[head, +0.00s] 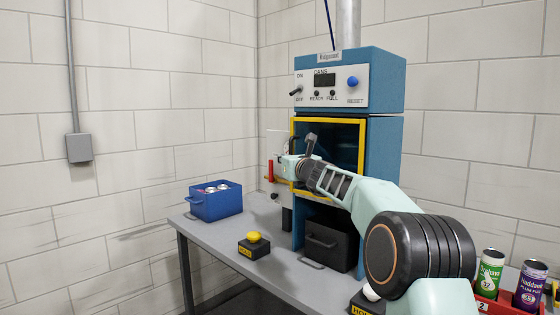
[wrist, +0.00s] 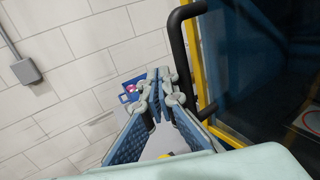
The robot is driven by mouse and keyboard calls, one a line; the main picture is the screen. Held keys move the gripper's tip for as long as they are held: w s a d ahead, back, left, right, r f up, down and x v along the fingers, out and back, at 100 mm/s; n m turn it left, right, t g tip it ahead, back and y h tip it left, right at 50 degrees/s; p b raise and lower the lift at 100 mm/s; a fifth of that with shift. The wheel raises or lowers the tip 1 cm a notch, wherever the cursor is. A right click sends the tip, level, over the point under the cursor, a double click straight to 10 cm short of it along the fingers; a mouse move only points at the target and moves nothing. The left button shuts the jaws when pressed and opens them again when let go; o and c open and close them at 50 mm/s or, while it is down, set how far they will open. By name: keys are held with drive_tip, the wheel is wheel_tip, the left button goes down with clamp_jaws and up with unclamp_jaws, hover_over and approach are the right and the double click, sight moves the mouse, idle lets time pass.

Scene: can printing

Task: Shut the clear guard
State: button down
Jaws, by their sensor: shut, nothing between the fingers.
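The clear guard (head: 344,140) is a dark see-through panel in a yellow frame on the front of the blue machine (head: 383,150). It appears close to flat against the front; I cannot tell if a gap is left. In the wrist view the guard (wrist: 250,70) fills the right side, with its black bar handle (wrist: 189,45) along the yellow edge. My gripper (head: 283,170) is in front of the guard's left side. In the wrist view my gripper (wrist: 160,78) has its fingertips together, empty, just left of the handle. My arm hides the guard's lower right.
A blue bin (head: 216,205) with cans stands at the bench's left. A yellow button box (head: 254,246) sits near the front edge. A black drawer-like box (head: 330,243) is under the guard. A red tray (head: 497,304) with cans is at right.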

drive_tip(key=shift+w+d+m+t+h, duration=0.15)
drive_tip(key=shift+w+d+m+h, duration=0.1)
drive_tip(key=shift+w+h, duration=0.15)
drive_tip(key=shift+w+d+m+t+h, duration=0.15)
drive_tip(key=shift+w+m+h, duration=0.15)
drive_tip(key=shift+w, duration=0.2)
